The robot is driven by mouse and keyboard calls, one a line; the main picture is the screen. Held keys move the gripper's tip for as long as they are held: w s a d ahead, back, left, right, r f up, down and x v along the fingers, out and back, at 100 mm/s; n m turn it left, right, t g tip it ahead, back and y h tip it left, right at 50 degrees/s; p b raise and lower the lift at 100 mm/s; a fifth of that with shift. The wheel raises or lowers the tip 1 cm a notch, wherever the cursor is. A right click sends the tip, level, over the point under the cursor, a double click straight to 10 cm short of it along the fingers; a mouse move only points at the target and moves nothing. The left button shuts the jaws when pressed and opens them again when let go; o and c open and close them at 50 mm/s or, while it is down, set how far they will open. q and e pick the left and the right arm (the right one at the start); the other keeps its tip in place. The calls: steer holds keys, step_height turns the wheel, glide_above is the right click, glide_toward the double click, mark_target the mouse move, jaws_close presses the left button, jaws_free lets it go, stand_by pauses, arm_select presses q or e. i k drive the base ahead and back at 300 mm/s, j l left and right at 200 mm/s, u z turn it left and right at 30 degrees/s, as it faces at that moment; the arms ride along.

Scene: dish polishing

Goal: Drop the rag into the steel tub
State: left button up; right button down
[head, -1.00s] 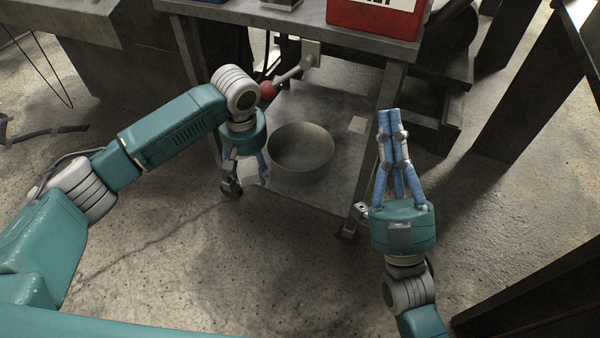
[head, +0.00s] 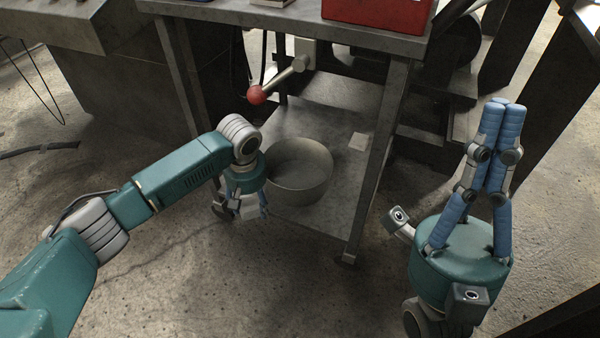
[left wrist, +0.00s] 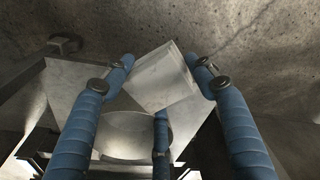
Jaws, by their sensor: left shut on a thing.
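A pale grey-white rag (left wrist: 158,78) is held between the fingers of my left gripper (left wrist: 165,72) in the left wrist view. In the head view, the left gripper (head: 238,207) points down just left of the round steel tub (head: 308,190), and a bit of the rag (head: 249,206) shows between its blue fingers. The tub stands on the low shelf and looks empty; it also shows beyond the rag in the left wrist view (left wrist: 128,124). My right gripper (head: 500,104) points up at the right, its fingers together with nothing seen between them.
A lever with a red ball knob (head: 256,95) juts out above and behind the tub. The workbench (head: 300,22) overhangs the shelf (head: 325,215), and a bench leg (head: 377,165) stands right of the tub. Floor in front is clear.

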mark_target(294, 178)
steer(key=i+l, duration=0.2)
steer(key=i, duration=0.2)
steer(key=i+l, duration=0.25)
steer(key=i, duration=0.2)
